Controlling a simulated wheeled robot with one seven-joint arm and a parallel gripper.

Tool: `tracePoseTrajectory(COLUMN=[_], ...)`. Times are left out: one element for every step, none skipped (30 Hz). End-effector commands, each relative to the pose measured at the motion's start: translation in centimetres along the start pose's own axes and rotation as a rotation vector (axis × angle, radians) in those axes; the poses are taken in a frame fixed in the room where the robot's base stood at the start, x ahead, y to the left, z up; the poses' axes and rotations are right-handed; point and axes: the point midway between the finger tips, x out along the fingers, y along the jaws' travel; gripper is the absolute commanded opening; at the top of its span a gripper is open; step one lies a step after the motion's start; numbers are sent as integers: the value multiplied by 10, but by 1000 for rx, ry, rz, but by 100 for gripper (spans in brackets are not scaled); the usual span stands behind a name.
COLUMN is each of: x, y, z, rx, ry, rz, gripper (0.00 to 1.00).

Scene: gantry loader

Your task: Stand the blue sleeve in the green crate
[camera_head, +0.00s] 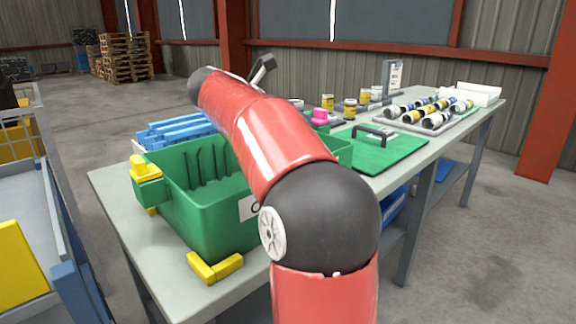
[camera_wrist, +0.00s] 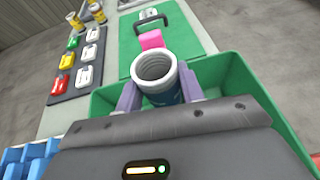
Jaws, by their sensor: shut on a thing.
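In the wrist view my gripper (camera_wrist: 158,92) is shut on the blue sleeve (camera_wrist: 163,98), with one finger on each side. The sleeve's pale, ribbed open end faces the camera, and its lower part is hidden by my gripper body. The green crate (camera_wrist: 262,100) spreads behind and around the gripper in that view; I cannot tell the sleeve's height over it. In the head view the green crate (camera_head: 205,225) stands at the table's near left, with dark upright dividers inside. My red arm hides its right part. The fingers and sleeve do not show there.
A green board (camera_head: 385,152) with a black handle lies right of the crate. A pink block (camera_head: 320,115) is behind the crate. Yellow corner pieces (camera_head: 215,267) sit at the crate's base. A tray of cylinders (camera_head: 430,115) is farther right.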

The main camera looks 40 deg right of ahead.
Motion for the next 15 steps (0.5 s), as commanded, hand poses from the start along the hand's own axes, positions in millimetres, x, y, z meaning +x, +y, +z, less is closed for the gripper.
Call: tracePoseTrajectory(x=[7,9,13,16,18,20,22,24,25,26,27,27,28,29,30], y=[-1,-1,-1,-1,-1,-1,-1,-1,0,0,0,0,0,0,0], z=[-14,-21,-30,-36,-42,-48,-52,-56,-60,-62,-64,-65,-67,-69,-72], rx=[-3,-4,-4,-2,-2,-2,-2,-1,0,0,1,1,1,1,0], ry=[-2,-1,-1,-1,-2,-2,-2,-2,-2,-2,-2,-2,-2,-2,-2], rz=[-4,-3,-2,-3,-3,-2,-1,-1,-1,-1,-1,-1,-1,-1,-1], gripper=[6,6,6,6,6,6,6,6,6,6,6,6,6,6,6])
